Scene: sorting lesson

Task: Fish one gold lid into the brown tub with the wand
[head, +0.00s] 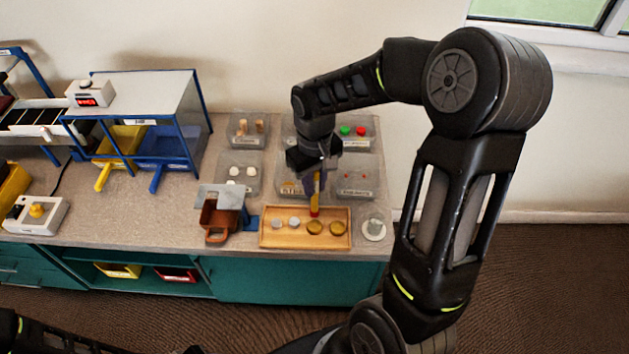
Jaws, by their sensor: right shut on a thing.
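My right gripper (316,172) is shut on the wand (316,197), a yellow stick with a red lower end. The wand points down over the wooden tray (284,242), its tip close to the left gold lid (315,227); I cannot tell whether they touch. A second gold lid (337,228) lies to the right in the tray. Two silver lids (277,224) lie in the tray's left half. The brown tub (217,227) stands left of the tray, partly covered from above by a grey plate (222,196). My left gripper is out of view.
Clear bins with small things stand behind the tray, one holding white pieces (238,180). A small clear dish (374,229) is at the tray's right. A blue-framed rack (150,95) with yellow and blue bins is at left.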

